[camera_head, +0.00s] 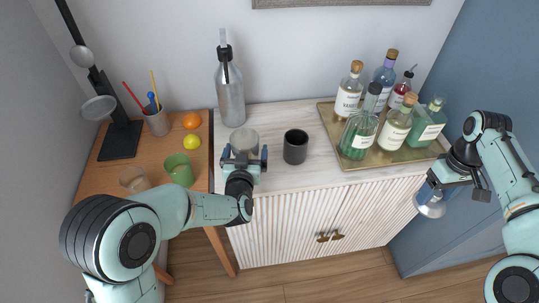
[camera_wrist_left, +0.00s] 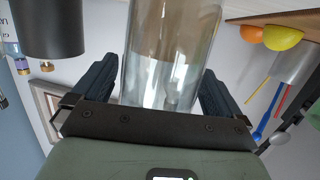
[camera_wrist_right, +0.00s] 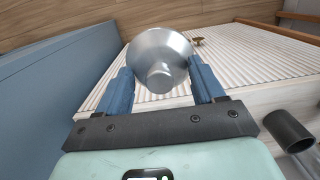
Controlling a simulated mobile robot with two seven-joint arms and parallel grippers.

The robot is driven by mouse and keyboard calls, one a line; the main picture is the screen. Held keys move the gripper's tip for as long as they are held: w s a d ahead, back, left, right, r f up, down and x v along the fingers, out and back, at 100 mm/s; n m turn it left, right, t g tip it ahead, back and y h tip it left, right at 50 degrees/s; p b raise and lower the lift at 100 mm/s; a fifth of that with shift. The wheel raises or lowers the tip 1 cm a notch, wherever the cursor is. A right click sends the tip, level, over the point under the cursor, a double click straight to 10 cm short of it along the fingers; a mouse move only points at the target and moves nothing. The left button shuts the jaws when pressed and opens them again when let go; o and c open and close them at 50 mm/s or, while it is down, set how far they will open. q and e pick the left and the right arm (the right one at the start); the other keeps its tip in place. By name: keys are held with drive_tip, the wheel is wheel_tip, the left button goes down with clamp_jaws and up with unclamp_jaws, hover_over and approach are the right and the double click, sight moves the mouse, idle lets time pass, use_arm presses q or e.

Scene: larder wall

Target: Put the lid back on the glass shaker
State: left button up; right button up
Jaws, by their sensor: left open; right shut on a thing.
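The clear glass shaker (camera_head: 244,138) stands upright on the white cabinet top near its left end. My left gripper (camera_head: 246,160) is at the shaker, open, with one finger on each side of it. In the left wrist view the shaker's glass (camera_wrist_left: 172,50) lies between the two fingers (camera_wrist_left: 160,95). My right gripper (camera_head: 458,187) is shut on the silver metal lid (camera_head: 431,205), off the cabinet's right front side. In the right wrist view the lid (camera_wrist_right: 158,60) is between the fingers (camera_wrist_right: 160,90), its small knob towards the camera.
A black cup (camera_head: 295,147) stands close right of the shaker, and a soda siphon (camera_head: 230,92) behind it. A brass tray (camera_head: 370,160) with several bottles fills the cabinet's right. A wooden table (camera_head: 120,174) with cups and fruit adjoins on the left.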

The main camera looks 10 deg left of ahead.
use_arm(q)
drive_tip(key=shift+r, duration=0.1)
drive_tip(key=c, duration=1.3)
drive_tip(key=shift+r, duration=0.1)
